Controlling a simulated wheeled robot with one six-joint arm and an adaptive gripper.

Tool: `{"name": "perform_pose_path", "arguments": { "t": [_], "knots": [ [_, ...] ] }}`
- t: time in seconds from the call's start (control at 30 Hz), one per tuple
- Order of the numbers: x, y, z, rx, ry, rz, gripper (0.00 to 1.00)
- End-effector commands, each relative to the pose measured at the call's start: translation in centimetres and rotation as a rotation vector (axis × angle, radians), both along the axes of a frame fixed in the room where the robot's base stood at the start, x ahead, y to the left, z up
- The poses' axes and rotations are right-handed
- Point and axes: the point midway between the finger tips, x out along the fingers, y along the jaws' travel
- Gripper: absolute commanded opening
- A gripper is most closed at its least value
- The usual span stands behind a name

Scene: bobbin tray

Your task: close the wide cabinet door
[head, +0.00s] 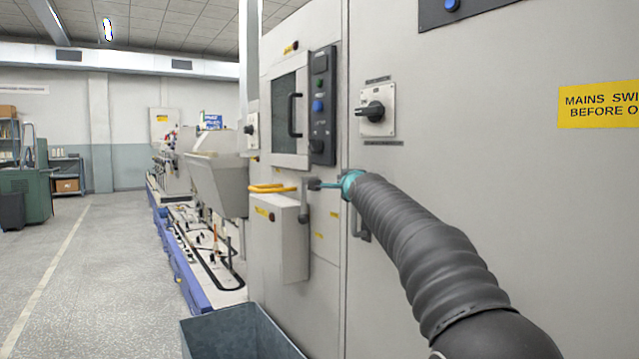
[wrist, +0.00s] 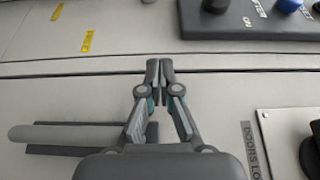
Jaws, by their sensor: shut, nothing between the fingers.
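The wide cabinet door (head: 480,165) is the large light-grey panel at the right in the head view, with a rotary switch and a yellow warning sign. It looks about flush with the neighbouring panel along a narrow seam; I cannot tell whether a small gap remains. Its grey bar handle (head: 361,225) is partly behind my arm; a bar handle also shows at lower left in the wrist view (wrist: 80,132). My gripper (head: 314,184) is shut and empty near the seam. In the wrist view my gripper (wrist: 160,66) has its fingertips together over the seam; contact is unclear.
A dark control panel (head: 322,105) and a windowed door (head: 290,110) are left of the seam. A blue-grey bin (head: 240,335) stands on the floor. The aisle at left is clear.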

Motion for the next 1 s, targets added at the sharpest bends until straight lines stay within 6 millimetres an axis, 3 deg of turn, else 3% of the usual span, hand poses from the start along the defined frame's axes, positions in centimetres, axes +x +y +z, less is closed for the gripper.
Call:
{"name": "perform_pose_path", "arguments": {
  "t": [0.43, 1.0],
  "knots": [
    [-2.0, 2.3, 0.5, -0.001, -0.007, -0.004, 0.0],
    [-6.3, 7.9, 0.5, 0.0, -0.008, -0.005, 0.0]
  ]
}}
